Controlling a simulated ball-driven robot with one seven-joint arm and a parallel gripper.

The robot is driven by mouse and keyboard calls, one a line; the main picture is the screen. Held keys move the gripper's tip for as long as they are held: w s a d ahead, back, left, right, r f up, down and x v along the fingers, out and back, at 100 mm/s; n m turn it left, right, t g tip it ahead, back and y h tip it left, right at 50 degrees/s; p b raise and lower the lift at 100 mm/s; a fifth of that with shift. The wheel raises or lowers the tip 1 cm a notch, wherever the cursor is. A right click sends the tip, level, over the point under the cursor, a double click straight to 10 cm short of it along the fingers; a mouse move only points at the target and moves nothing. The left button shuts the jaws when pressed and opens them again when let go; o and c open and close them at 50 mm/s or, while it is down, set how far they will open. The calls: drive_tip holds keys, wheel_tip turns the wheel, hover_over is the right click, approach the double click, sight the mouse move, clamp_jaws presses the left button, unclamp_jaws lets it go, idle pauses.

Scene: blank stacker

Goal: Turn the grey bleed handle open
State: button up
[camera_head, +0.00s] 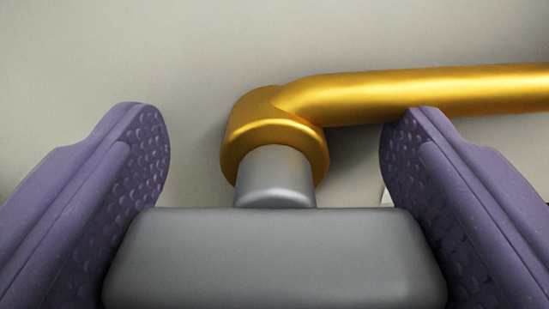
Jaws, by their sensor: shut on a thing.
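The grey bleed handle (275,262) is a wide rounded grey block at the bottom of the view. Its short grey stem (275,178) runs into the round collar of a gold pipe (420,94). My gripper (275,165) has two purple dimpled fingers, one on each side of the handle. It is shut on the handle, with the fingers against its left and right ends. The fingertips reach past the handle toward the gold fitting. The near part of the handle is cut off by the bottom edge.
The gold pipe leads from the collar to the right edge, passing behind the right fingertip. A plain pale grey wall (120,50) lies behind. A small white piece, partly hidden, shows beside the right finger. Space at the upper left is clear.

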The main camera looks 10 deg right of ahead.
drive_tip(key=m+b, duration=0.1)
drive_tip(key=b, duration=0.1)
drive_tip(key=m+b, duration=0.1)
drive_tip(key=b, duration=0.1)
drive_tip(key=shift+f+m, duration=0.3)
drive_tip(key=shift+f, duration=0.05)
drive_tip(key=m+b, duration=0.5)
drive_tip(key=b, duration=0.2)
drive_tip(key=shift+d+b, duration=0.15)
drive_tip(key=shift+b, duration=0.2)
drive_tip(key=m+b, duration=0.5)
drive_tip(key=shift+s+d+m, duration=0.1)
drive_tip(key=shift+m, duration=0.3)
drive_tip(key=shift+m+b, duration=1.4)
drive_tip(key=shift+m, duration=0.3)
drive_tip(key=o, duration=1)
drive_tip(key=shift+c, duration=0.2)
